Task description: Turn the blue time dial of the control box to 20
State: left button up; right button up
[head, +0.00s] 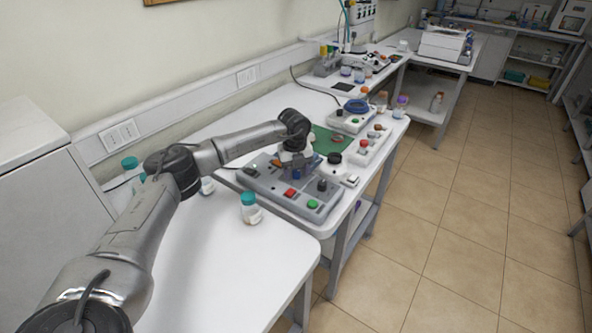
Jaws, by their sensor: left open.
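The grey control box (262,183) lies on the white bench in the middle of the head view. Its top carries a red button (290,193), a green button (312,204) and a black knob (322,185). My left gripper (294,170) points down over the middle of the box and is open. A small patch of blue shows at the gripper's fingertips, where the blue dial appears to be. The gripper largely hides it, so its setting and whether the fingers touch it cannot be told. My right gripper is out of view.
A green mat (328,140) and a device with a blue ring (356,106) lie beyond the box. The near bench top is mostly clear.

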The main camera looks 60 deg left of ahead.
pick_arm(q)
jog(key=c, duration=0.9)
jog(key=shift+c, duration=0.2)
jog(key=shift+r, duration=0.1)
jog(key=m+p, duration=0.1)
jog(key=m, duration=0.1)
jog(key=shift+m+p, duration=0.3)
jog(key=shift+p, duration=0.05)
jog(key=m+p, duration=0.1)
jog(key=m, duration=0.1)
jog(key=shift+m, duration=0.4)
jog(key=m, duration=0.3)
jog(key=shift+p, duration=0.4)
jog(key=shift+m, duration=1.4)
jog(key=shift+w+m, duration=0.1)
jog(key=shift+m, duration=0.3)
